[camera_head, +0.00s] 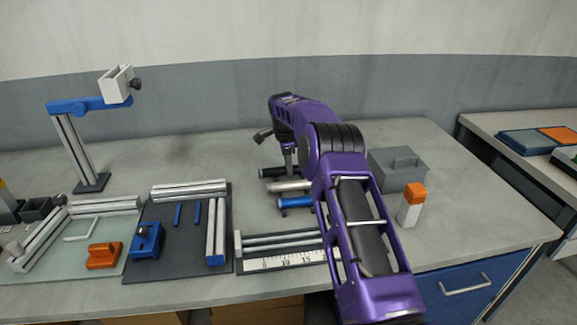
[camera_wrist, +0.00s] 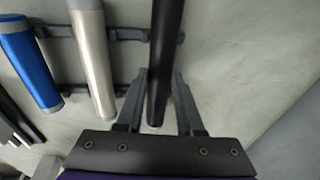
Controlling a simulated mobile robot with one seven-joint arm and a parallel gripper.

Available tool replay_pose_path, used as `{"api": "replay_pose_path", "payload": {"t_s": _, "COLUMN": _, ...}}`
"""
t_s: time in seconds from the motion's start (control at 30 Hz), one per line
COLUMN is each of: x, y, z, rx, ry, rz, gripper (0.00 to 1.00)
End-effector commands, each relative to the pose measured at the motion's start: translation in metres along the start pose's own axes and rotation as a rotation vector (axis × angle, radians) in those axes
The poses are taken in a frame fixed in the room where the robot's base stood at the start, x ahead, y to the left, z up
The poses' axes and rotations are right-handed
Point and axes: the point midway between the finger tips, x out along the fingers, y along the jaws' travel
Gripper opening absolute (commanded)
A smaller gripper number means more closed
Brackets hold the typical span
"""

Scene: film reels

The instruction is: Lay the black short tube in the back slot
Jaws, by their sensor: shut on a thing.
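My gripper (camera_head: 289,168) is shut on the black tube (camera_head: 270,173) at the back of a small dark rack. In the wrist view the black tube (camera_wrist: 167,45) runs lengthwise between the two fingers (camera_wrist: 160,78). The rack's dark rails (camera_wrist: 132,34) pass beneath it, at the end beyond the silver tube. I cannot tell whether the black tube touches the slot or hangs just above it. The silver tube (camera_wrist: 95,60) lies in the rack beside it, and the blue tube (camera_wrist: 28,62) lies on the silver tube's other side. Both also show in the head view, silver (camera_head: 288,187) and blue (camera_head: 294,203).
A grey box with a handle (camera_head: 398,170) and an orange-topped white block (camera_head: 411,205) stand to the right. A ruler tray (camera_head: 285,260) lies in front. Boards with profiles and a blue clamp (camera_head: 146,241) lie left. A blue-armed stand (camera_head: 88,105) rises at the back left.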

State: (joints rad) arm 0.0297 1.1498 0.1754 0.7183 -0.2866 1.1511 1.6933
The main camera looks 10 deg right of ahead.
Motion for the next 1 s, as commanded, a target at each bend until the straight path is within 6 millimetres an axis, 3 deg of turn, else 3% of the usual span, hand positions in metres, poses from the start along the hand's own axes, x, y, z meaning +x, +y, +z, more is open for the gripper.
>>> {"api": "replay_pose_path", "payload": {"t_s": 0.13, "x": 0.004, "y": 0.001, "z": 0.001, "rx": -0.001, "ry": 0.001, "rz": 0.000, "gripper": 0.00}}
{"api": "replay_pose_path", "payload": {"t_s": 0.17, "x": 0.004, "y": 0.001, "z": 0.001, "rx": -0.001, "ry": 0.000, "rz": 0.001, "gripper": 0.40}}
{"api": "replay_pose_path", "payload": {"t_s": 0.3, "x": 0.004, "y": 0.001, "z": 0.001, "rx": -0.001, "ry": 0.000, "rz": 0.000, "gripper": 0.65}}
{"api": "replay_pose_path", "payload": {"t_s": 0.7, "x": -0.004, "y": -0.001, "z": 0.000, "rx": 0.000, "ry": 0.000, "rz": -0.002, "gripper": 0.66}}
{"api": "replay_pose_path", "payload": {"t_s": 1.0, "x": -0.063, "y": -0.001, "z": 0.000, "rx": -0.001, "ry": 0.000, "rz": -0.003, "gripper": 0.66}}
